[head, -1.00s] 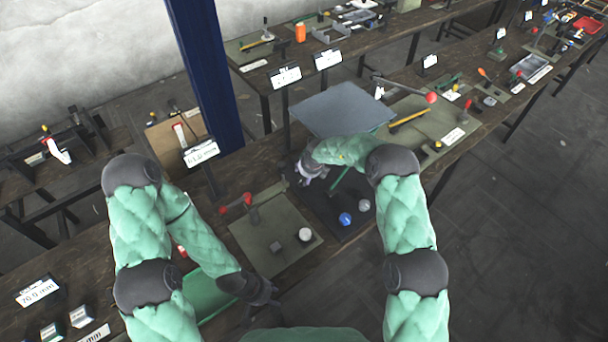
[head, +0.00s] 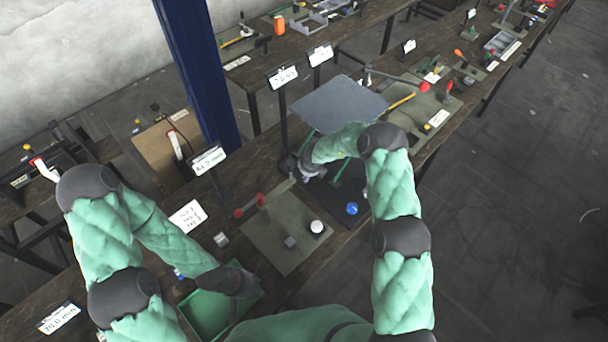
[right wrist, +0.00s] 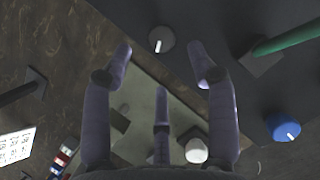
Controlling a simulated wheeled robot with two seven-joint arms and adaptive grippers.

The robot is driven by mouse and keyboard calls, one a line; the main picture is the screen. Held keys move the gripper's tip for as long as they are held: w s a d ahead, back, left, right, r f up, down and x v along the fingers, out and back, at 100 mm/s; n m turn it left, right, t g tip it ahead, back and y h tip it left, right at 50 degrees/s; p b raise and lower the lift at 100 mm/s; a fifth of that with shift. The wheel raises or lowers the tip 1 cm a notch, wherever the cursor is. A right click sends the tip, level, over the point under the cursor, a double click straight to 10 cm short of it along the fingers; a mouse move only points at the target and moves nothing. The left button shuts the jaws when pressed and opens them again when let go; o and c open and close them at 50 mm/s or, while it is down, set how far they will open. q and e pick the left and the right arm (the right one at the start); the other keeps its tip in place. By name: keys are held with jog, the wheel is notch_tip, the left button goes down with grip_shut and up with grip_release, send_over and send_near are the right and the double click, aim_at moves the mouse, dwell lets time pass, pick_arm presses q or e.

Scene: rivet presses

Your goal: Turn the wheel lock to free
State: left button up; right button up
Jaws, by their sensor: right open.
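My right gripper (head: 303,172) hangs over the dark plate (head: 335,207) below a raised grey panel (head: 338,104). In the right wrist view its fingers (right wrist: 160,68) are spread and empty. A dark grey knob with a white mark (right wrist: 160,39) lies just beyond the fingertips, between them, apart from them. A blue knob with a white mark (right wrist: 283,128) is to the right; it also shows in the head view (head: 352,208). I cannot tell which knob is the wheel lock. My left gripper (head: 236,302) is over a green tray (head: 205,318), its fingers unclear.
A green-grey board (head: 275,258) left of the dark plate bears a white knob (head: 316,226) and a red-ended lever (head: 250,205). A green bar (right wrist: 290,38) rises beside the grey knob. A blue post (head: 195,70) and a label stand (head: 208,160) are behind.

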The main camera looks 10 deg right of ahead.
jog(key=shift+x, duration=3.25)
jog(key=shift+d+r, duration=0.1)
jog(key=c, duration=1.1)
